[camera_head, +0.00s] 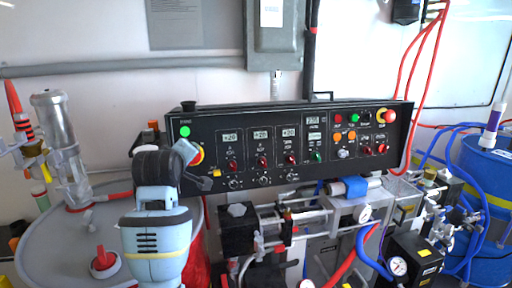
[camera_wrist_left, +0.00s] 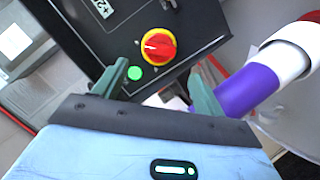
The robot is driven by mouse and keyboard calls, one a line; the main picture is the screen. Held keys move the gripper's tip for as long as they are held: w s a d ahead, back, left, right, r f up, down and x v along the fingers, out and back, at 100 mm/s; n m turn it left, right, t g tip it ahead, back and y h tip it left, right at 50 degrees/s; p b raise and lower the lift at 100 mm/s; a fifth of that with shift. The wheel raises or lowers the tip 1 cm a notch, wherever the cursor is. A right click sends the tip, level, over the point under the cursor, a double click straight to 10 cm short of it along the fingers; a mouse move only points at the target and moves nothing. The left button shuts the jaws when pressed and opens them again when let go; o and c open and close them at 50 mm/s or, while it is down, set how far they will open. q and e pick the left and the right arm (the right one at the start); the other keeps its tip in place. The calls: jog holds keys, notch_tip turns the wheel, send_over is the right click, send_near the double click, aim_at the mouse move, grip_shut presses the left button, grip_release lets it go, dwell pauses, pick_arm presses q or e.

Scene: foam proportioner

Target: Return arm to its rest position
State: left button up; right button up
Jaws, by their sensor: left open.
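My left arm (camera_head: 158,215) rises from the lower left of the head view, in front of the left end of the black control panel (camera_head: 300,118). My left gripper (camera_head: 196,167) is at the panel's left end, close to a red knob with a yellow ring (camera_head: 197,155) that it partly hides. In the left wrist view the gripper's two grey-green fingers (camera_wrist_left: 160,70) are apart with nothing held between them. The red knob (camera_wrist_left: 159,45) and a lit green lamp (camera_wrist_left: 134,73) show beyond the fingers. My right gripper is not in view.
A grey drum (camera_head: 40,245) with a red-capped fitting (camera_head: 104,262) stands at left. Pumps, a gauge (camera_head: 365,213) and hoses crowd below the panel. Blue drums (camera_head: 488,165) stand at right. A purple-and-white cylinder (camera_wrist_left: 248,90) lies near the right finger in the wrist view.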

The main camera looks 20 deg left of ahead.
pick_arm(q)
jog(key=s+d+f+m+g+h, duration=0.1)
jog(key=s+d+f+m+g, duration=0.15)
jog(key=s+f, duration=0.45)
jog(key=s+d+f+m+g+h, duration=0.1)
jog(key=s+d+f+m, duration=0.15)
jog(key=f, duration=0.75)
jog(key=s+d+f+m+g, duration=0.1)
jog(key=s+f+m, duration=0.2)
jog(key=s+f, duration=0.45)
jog(key=s+d+f+m+g+h, duration=0.1)
jog(key=s+d+f+m+g, duration=0.2)
jog(key=s, duration=0.5)
jog(key=s+d+f+m+g+h, duration=0.1)
jog(key=s+d+f+m, duration=0.1)
jog(key=s+f, duration=0.55)
jog(key=s+d+f+m+g+h, duration=0.1)
jog(key=s+d+f+m+g, duration=0.15)
jog(key=s, duration=0.75)
jog(key=w+d+f+t+h, duration=0.1)
jog(key=w+d+f+t, duration=0.2)
jog(key=w+f+t, duration=0.3)
jog(key=shift+w+f+t+h, duration=0.3)
jog(key=shift+f+t, duration=0.6)
jog(key=shift+f, duration=1.35)
